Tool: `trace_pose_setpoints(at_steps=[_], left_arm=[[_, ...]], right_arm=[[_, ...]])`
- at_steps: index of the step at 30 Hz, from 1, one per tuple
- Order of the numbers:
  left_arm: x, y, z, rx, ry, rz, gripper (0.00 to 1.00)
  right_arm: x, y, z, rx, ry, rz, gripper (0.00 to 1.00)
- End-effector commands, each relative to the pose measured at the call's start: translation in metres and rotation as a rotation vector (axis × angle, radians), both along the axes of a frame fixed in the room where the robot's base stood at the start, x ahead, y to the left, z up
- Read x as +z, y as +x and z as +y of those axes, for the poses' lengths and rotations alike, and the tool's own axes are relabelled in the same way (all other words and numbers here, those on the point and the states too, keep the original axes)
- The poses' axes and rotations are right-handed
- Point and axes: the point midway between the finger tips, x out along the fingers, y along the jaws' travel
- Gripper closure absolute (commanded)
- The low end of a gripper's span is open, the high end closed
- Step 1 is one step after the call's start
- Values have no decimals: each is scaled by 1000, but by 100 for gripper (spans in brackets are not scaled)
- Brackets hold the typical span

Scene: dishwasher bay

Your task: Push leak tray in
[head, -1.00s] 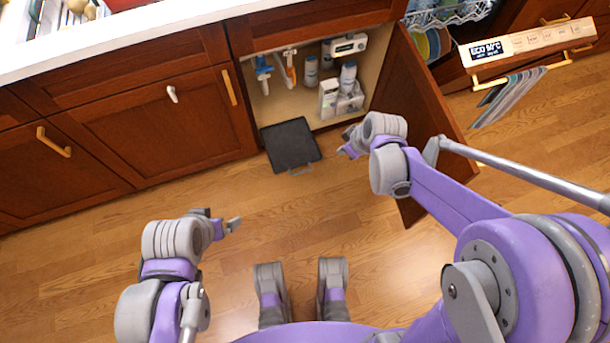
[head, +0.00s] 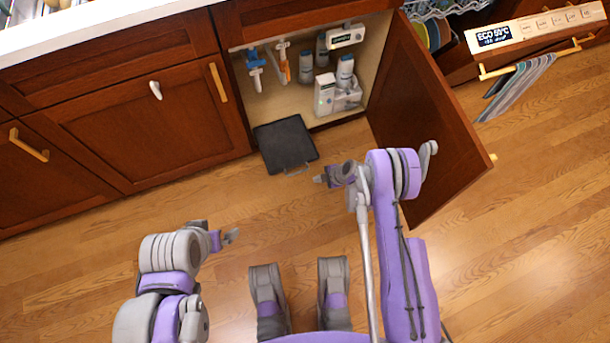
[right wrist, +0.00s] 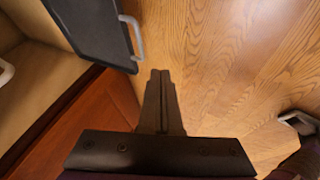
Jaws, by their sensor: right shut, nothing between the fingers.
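The dark leak tray (head: 285,144) sticks out of the open under-sink cabinet over the wood floor, with its grey handle (head: 298,170) at the front edge. In the right wrist view the tray (right wrist: 92,28) is at the upper left, with its handle (right wrist: 133,36) on its right edge. My right gripper (head: 320,179) is shut and empty, a little to the right of the tray's front and apart from it. In the right wrist view its closed fingers (right wrist: 160,76) point toward the floor beside the handle. My left gripper (head: 232,236) is at lower left, away from the tray; its fingers are too small to judge.
Inside the cabinet are bottles (head: 345,72), a white caddy (head: 338,97) and valves (head: 255,68). The dishwasher (head: 535,28) with hanging towels (head: 513,88) is at upper right. The floor (head: 245,215) before the tray is clear.

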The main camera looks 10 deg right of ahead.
Motion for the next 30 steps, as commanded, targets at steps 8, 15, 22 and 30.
trace_pose_setpoints(at_steps=[8, 15, 22, 30], left_arm=[[-11, 2, 0, 0, 0, 2, 0], [-24, 4, 0, 0, 0, 3, 0], [-31, 6, 0, 0, 0, 3, 0], [-32, 6, 0, 0, 0, 2, 0]], right_arm=[[-35, 12, 18, 4, -1, 1, 100], [-78, 29, 42, 3, 0, -1, 100], [-89, 57, 52, 1, -1, 0, 100], [-91, 69, 56, 1, 0, 0, 100]])
